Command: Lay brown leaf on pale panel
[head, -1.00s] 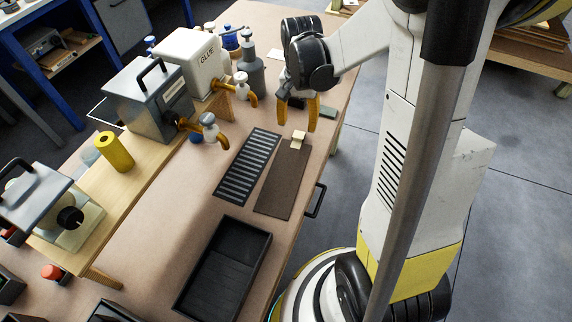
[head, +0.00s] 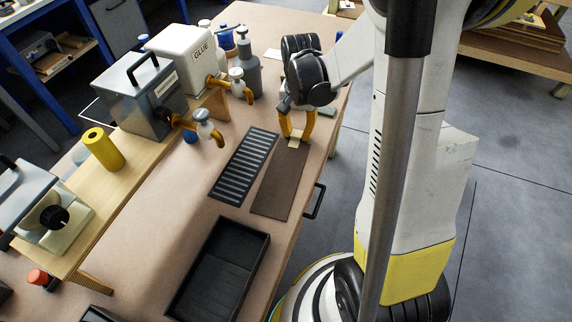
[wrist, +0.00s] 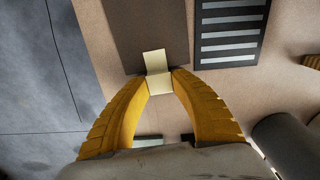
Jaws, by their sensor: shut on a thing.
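The brown leaf (head: 280,182) is a dark, flat rectangle lying on the workbench beside a slotted black plate. A pale tab (head: 293,143) sticks out at its far end. My gripper (head: 296,137) is at that far end, with its yellow fingers shut on the tab. In the wrist view the fingertips (wrist: 160,80) press on both sides of the tab (wrist: 155,62), and the brown leaf (wrist: 145,22) runs out of the top edge. The leaf looks flat on the bench. I cannot make out which thing is the pale panel.
The slotted black plate (head: 244,166) lies just left of the leaf. A black tray (head: 263,246) is nearer me. A glue dispenser (head: 190,55), a grey dispenser (head: 140,92) and a yellow roll (head: 103,149) stand on the left. A bench handle (head: 315,201) juts out right.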

